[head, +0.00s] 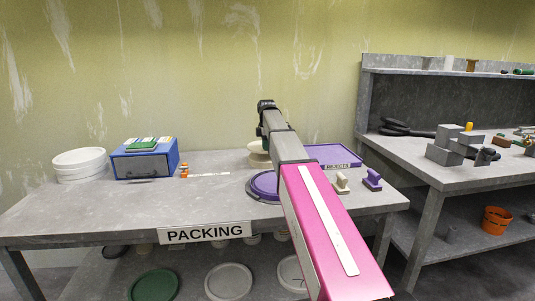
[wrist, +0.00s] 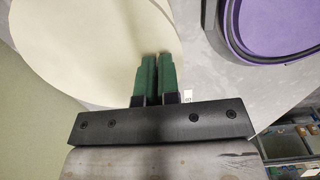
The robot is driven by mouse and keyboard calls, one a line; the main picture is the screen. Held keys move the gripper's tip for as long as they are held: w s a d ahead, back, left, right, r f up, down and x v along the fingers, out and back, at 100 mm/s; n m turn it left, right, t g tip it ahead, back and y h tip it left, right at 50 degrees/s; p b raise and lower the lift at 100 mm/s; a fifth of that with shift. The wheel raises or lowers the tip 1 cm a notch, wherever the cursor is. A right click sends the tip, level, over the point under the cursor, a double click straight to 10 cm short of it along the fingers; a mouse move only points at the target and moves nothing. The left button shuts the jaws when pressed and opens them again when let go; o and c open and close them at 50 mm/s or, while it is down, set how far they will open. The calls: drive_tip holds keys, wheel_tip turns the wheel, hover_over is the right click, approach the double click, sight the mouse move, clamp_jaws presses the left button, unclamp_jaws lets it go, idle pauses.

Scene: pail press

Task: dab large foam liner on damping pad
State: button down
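A large cream disc, which looks like the foam liner (wrist: 85,50), fills the upper left of the wrist view. In the head view cream round shapes (head: 258,161) show by the arm's end at the table's back, partly hidden by my arm. My gripper (wrist: 157,60) has two green fingers close together with a narrow gap, overlapping the disc's right side. Whether they pinch its edge or only hover over it is unclear. A round purple piece in a dark rim (head: 264,186) lies nearer on the table, partly behind my arm. I cannot tell which thing is the damping pad.
White tubs (head: 80,165) and a blue box (head: 145,160) stand at left on the packing table (head: 100,205). A purple rejects tray (head: 335,154) is behind my arm. A cream and a purple handled block (head: 372,179) stand at right. The table's left front is clear.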

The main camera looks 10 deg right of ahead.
drive_tip(key=s+a+r, duration=0.6)
drive_tip(key=s, duration=0.2)
drive_tip(key=s+d+m, duration=0.6)
drive_tip(key=s+m, duration=0.5)
drive_tip(key=m, duration=1)
drive_tip(key=shift+s+d+r, duration=0.15)
drive_tip(key=shift+s+r, duration=0.05)
drive_tip(key=shift+r, duration=0.15)
